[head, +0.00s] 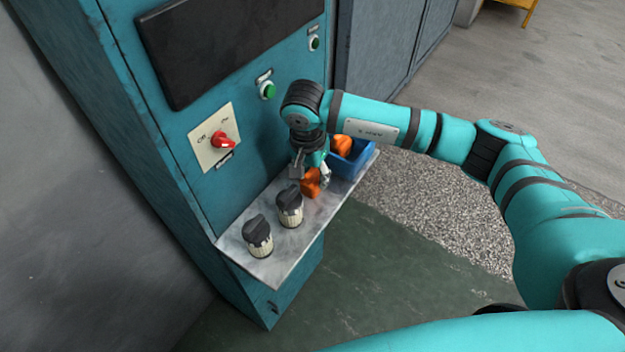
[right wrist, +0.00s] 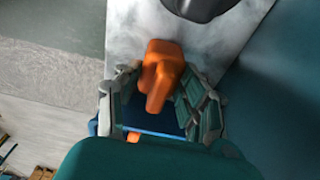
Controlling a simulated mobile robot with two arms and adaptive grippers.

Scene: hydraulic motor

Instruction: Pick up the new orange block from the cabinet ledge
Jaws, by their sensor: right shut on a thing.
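An orange block (head: 310,183) is at the cabinet ledge (head: 283,239) in the head view, between a dark knob and a blue bin. My right gripper (head: 312,176) points down at it and is shut on it. In the right wrist view the orange block (right wrist: 161,75) sits between the two fingers of the right gripper (right wrist: 160,95). I cannot tell whether the block still touches the ledge. A second orange block (head: 341,145) is in the blue bin (head: 361,160). My left gripper is not in view.
Two black-topped knobs (head: 289,206) (head: 257,236) stand on the ledge. A red switch (head: 222,140), green buttons (head: 267,91) and a dark screen (head: 232,42) are on the teal cabinet front. Open floor (head: 430,240) lies right of the ledge.

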